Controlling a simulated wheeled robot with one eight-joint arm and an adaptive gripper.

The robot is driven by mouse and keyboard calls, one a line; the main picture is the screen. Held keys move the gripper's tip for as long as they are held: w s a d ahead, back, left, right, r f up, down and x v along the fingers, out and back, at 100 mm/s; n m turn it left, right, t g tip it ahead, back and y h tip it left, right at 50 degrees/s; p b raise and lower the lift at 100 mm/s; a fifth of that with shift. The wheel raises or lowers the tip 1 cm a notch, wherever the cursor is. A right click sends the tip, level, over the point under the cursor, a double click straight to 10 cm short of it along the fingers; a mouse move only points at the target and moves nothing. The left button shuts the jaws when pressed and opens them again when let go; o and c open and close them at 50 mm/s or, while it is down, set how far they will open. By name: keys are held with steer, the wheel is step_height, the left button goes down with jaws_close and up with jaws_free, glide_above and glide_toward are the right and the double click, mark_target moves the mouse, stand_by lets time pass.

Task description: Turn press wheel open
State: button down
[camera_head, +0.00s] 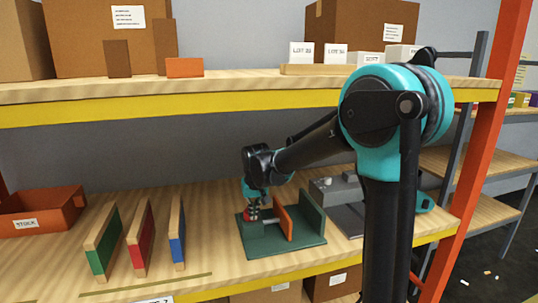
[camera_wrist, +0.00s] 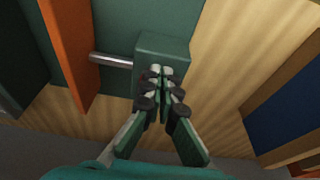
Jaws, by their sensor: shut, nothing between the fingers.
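The press is a dark green base (camera_head: 283,246) with an upright green end plate (camera_head: 312,213), an orange plate (camera_head: 285,222) and a green block at the left. In the wrist view a metal rod (camera_wrist: 112,60) runs between the orange plate (camera_wrist: 68,48) and the green block (camera_wrist: 163,48). My gripper (camera_head: 252,206) is down at the block end of the press. In the wrist view its fingertips (camera_wrist: 161,72) are together in front of the block, with nothing between them; contact is unclear. A small red patch shows beside my gripper in the head view. I cannot make out the wheel.
Blue (camera_head: 177,232), red (camera_head: 141,236) and green (camera_head: 103,240) panels with wooden edges stand left of the press. An orange stock bin (camera_head: 40,212) is at the far left. A grey device (camera_head: 340,192) stands right of the press. The upper shelf (camera_head: 230,88) overhangs.

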steer(key=shift+w+d, duration=0.4)
steer(key=shift+d, duration=0.25)
steer(key=shift+s+d, duration=0.1)
steer(key=shift+s, duration=0.05)
stand_by(0.4)
steer(key=shift+s+d, duration=0.15)
steer(key=shift+s, duration=0.05)
steer(key=v, duration=0.3)
steer(key=w+v, duration=0.1)
steer(key=v, duration=0.1)
steer(key=shift+r, duration=0.55)
steer(key=shift+a, duration=0.25)
steer(key=shift+s+a+f, duration=0.1)
steer(key=shift+a+f, duration=0.5)
steer(key=shift+f, duration=0.4)
steer(key=shift+s+a+f, duration=0.1)
steer(key=shift+a+f, duration=0.5)
steer(key=shift+f, duration=0.4)
steer(key=shift+s+a+f, duration=0.1)
steer(key=shift+a+f, duration=0.45)
steer(key=shift+f, duration=0.5)
